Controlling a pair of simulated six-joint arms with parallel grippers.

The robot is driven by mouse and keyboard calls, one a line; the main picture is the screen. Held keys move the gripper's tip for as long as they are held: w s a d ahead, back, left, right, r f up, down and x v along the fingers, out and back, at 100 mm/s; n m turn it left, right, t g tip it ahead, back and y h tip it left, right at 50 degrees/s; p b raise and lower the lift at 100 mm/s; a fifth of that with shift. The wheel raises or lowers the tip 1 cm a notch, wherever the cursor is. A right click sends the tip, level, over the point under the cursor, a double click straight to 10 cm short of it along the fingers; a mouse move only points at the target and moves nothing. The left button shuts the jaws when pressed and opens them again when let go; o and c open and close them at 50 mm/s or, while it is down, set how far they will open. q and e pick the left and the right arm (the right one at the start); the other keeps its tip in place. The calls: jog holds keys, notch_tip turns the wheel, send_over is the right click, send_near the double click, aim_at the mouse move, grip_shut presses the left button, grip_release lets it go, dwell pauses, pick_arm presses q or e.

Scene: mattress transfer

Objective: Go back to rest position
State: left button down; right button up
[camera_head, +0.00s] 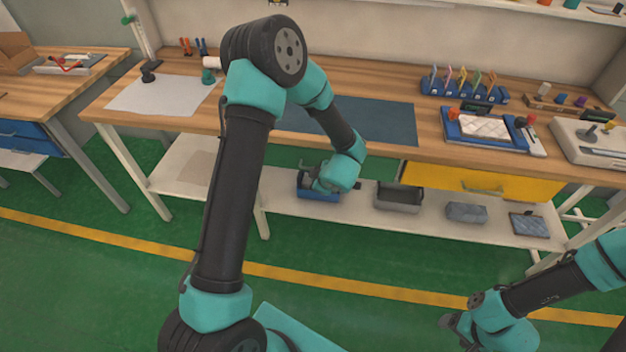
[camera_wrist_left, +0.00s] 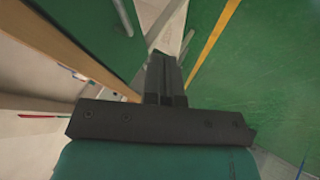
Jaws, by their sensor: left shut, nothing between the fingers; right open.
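My left gripper (camera_head: 318,178) is bent down beyond the table's front edge and overlaps the blue bin on the lower shelf in the head view. Its two dark fingers are together and empty in the left wrist view (camera_wrist_left: 165,75). My right gripper (camera_head: 448,322) is low at the bottom right of the head view, over the green floor, open and apart from any object. A white quilted pad (camera_head: 484,126), like a small mattress, lies in a blue tray (camera_head: 452,129) on the right of the table.
The wooden workbench (camera_head: 385,87) carries a dark mat (camera_head: 385,118), a white sheet (camera_head: 160,96), a blue rack (camera_head: 465,91) and a scale-like device (camera_head: 590,150). A blue bin (camera_head: 318,196), a grey bin (camera_head: 398,199) and folded cloths sit below. The floor in front is clear.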

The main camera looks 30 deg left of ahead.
pick_arm(q)
jog(key=shift+v, duration=1)
jog(key=shift+f, duration=0.1)
jog(key=s+d+f+m+g+h, duration=0.1)
jog(key=s+d+f+m+h, duration=0.2)
jog(key=s+f+m+h, duration=0.2)
jog(key=s+d+f+m+g+h, duration=0.2)
jog(key=s+d+f+m+h, duration=0.2)
jog(key=s+f+m, duration=0.5)
jog(key=s+m+h, duration=0.1)
jog(key=s+m, duration=0.3)
jog(key=shift+d+m+h, duration=0.25)
jog(key=shift+m+h, duration=0.15)
jog(key=shift+s, duration=0.1)
